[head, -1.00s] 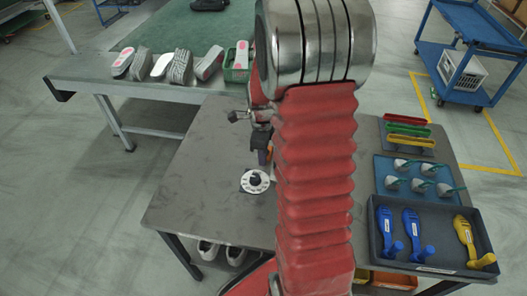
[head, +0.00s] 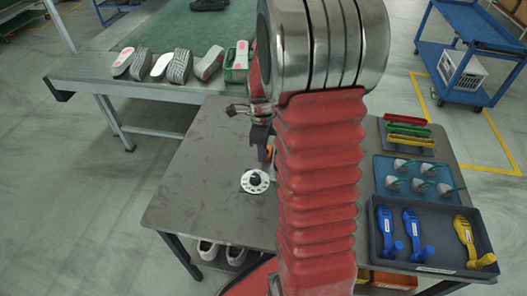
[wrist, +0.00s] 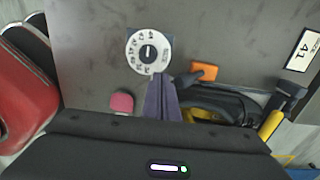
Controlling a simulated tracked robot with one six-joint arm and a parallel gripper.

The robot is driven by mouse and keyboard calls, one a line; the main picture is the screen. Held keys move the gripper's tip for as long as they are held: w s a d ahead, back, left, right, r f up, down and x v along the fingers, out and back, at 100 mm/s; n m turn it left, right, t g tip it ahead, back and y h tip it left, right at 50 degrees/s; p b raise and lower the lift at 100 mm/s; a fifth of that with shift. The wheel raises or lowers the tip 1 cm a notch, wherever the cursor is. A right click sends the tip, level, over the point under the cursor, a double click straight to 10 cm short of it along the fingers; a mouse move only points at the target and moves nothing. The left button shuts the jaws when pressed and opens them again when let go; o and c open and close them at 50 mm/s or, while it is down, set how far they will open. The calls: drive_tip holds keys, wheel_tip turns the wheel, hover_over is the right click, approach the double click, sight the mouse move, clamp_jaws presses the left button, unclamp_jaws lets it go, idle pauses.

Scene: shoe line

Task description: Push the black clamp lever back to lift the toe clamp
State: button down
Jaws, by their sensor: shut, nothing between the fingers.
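My gripper (wrist: 161,82) shows in the wrist view as two grey-purple fingers, shut together and empty, pointing up the picture. Just right of the fingertips is a dark fixture (wrist: 215,104) with black and yellow parts, partly hidden by my gripper body. An orange block (wrist: 204,72) sits at its upper side. A black handle-like bar (wrist: 291,92), possibly the clamp lever, stands at the right above a yellow part. I cannot tell whether the fingers touch the fixture. In the head view my arm hides most of the fixture; the orange part (head: 269,152) shows at the arm's left edge.
A white dial (wrist: 148,50) lies on the bench just beyond the fingertips, also seen in the head view (head: 255,181). A pink-topped piece (wrist: 122,103) is left of the fingers. A dark tray (head: 385,262) with blue and yellow tools is at right. The bench's left side (head: 200,165) is clear.

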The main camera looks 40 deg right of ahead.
wheel_tip(320, 180, up, 6)
drive_tip(key=shift+r, duration=0.2)
idle(0.8)
idle(0.5)
drive_tip(key=s+a+r+n+t, duration=0.2)
drive_tip(key=s+a+r+n, duration=0.4)
drive_tip(key=a+n, duration=0.4)
drive_tip(key=s+a+r+n+t, duration=0.3)
drive_tip(key=s+a+r+n, duration=0.4)
drive_tip(key=a+n, duration=0.4)
drive_tip(key=r+n, duration=0.1)
drive_tip(key=n, duration=0.5)
drive_tip(key=shift+s+a+r+n+t, duration=0.25)
drive_tip(key=shift+a+n+t, duration=0.05)
drive_tip(key=shift+d, duration=0.1)
